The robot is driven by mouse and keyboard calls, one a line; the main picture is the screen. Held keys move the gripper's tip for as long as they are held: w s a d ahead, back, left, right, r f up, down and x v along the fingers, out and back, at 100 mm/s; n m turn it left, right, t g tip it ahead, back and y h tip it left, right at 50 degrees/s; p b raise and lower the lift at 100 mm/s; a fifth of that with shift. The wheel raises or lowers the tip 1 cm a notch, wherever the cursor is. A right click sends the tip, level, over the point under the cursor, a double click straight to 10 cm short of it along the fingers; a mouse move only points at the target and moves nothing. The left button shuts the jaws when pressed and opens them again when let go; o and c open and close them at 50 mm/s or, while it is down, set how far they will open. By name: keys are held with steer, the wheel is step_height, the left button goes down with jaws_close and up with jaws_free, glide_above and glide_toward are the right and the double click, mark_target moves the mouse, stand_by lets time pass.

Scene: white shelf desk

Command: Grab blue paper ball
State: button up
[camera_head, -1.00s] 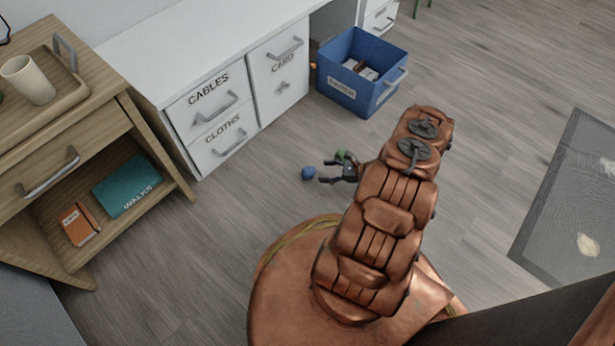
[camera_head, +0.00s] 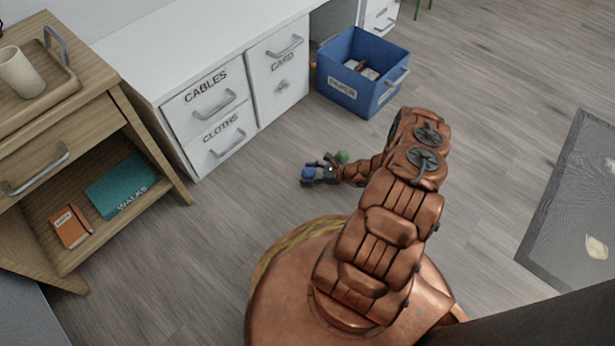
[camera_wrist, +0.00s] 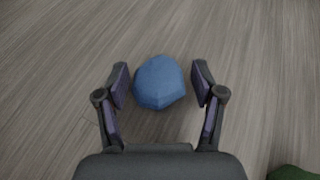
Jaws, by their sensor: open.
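The blue paper ball (camera_wrist: 159,83) is a faceted, roundish lump on the wood floor. In the wrist view it lies between the fingertips of my gripper (camera_wrist: 161,84), with a small gap on each side. In the head view the ball (camera_head: 308,173) shows at the end of my gripper (camera_head: 312,175), just left of the palm. My gripper is open, low over the floor, with one finger on each side of the ball. Its grip pads do not appear to touch the ball.
A green object (camera_head: 342,157) lies beside my gripper; it shows at the wrist view's lower right corner (camera_wrist: 293,173). A blue bin (camera_head: 345,92) labelled PAPER stands behind. White drawers (camera_head: 215,115) and a wooden cabinet (camera_head: 150,150) stand left. Floor in front is clear.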

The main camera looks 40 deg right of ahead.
steer(key=c, duration=1)
